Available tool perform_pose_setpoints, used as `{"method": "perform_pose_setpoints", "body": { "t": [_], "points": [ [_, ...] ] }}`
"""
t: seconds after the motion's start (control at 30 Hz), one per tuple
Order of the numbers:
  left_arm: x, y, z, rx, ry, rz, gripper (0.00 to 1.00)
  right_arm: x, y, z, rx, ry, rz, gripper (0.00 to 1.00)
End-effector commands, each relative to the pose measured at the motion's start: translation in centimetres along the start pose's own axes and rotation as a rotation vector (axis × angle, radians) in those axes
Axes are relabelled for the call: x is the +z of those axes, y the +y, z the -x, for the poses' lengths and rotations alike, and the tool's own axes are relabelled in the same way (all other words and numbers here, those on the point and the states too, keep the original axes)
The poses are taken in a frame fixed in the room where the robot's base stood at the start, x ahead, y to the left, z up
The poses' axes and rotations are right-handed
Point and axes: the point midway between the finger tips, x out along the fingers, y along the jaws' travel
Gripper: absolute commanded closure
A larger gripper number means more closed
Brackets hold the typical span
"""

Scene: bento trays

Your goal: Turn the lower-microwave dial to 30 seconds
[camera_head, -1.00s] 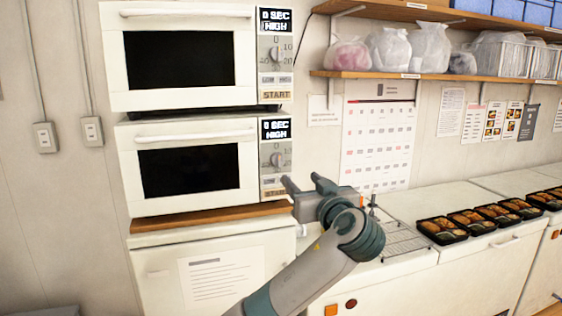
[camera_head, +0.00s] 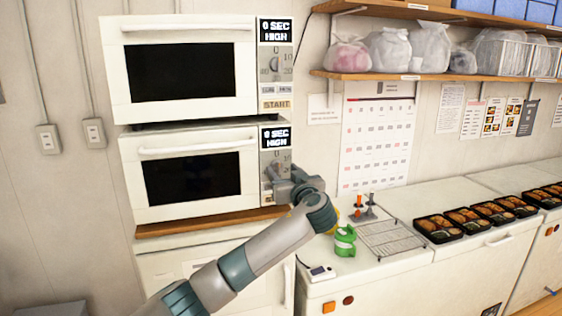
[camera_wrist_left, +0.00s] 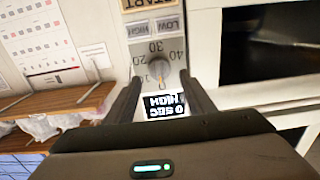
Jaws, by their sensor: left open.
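The lower microwave (camera_head: 190,178) is white with a dark window, and its display (camera_head: 275,137) reads 0 SEC HIGH. Its grey dial (camera_wrist_left: 158,68) shows in the left wrist view, which is upside down, between my fingers and beyond their tips. In the head view the dial is partly hidden by my gripper. My left gripper (camera_head: 281,180) is at the control panel, in front of the dial. It is open, with one finger on each side of the dial in the wrist view (camera_wrist_left: 162,92). I cannot tell whether a finger touches it. My right gripper is not in view.
The upper microwave (camera_head: 180,75) stands above, also showing 0 SEC HIGH. A counter to the right holds a green object (camera_head: 345,241), a wire rack (camera_head: 393,238) and several bento trays (camera_head: 436,228). A shelf (camera_head: 440,75) with bags runs along the wall.

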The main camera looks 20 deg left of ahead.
Motion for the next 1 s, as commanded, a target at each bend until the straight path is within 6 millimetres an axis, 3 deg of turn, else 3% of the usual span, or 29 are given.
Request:
{"method": "perform_pose_setpoints", "body": {
  "t": [0.23, 0.63, 0.8, 1.0],
  "points": [
    [-0.1, 0.0, -2.3, 0.0, 0.0, -0.002, 0.51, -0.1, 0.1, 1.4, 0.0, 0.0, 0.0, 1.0],
    [0.1, 0.0, -2.8, 0.0, 0.0, 0.0, 0.51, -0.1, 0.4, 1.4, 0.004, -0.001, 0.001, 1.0],
    [0.1, 0.0, -2.7, 0.0, 0.0, 0.0, 0.89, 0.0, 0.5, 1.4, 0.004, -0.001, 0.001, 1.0],
    [0.1, 0.0, -2.7, 0.0, 0.0, -0.001, 0.91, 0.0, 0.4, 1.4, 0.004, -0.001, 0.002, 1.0]
  ]
}}
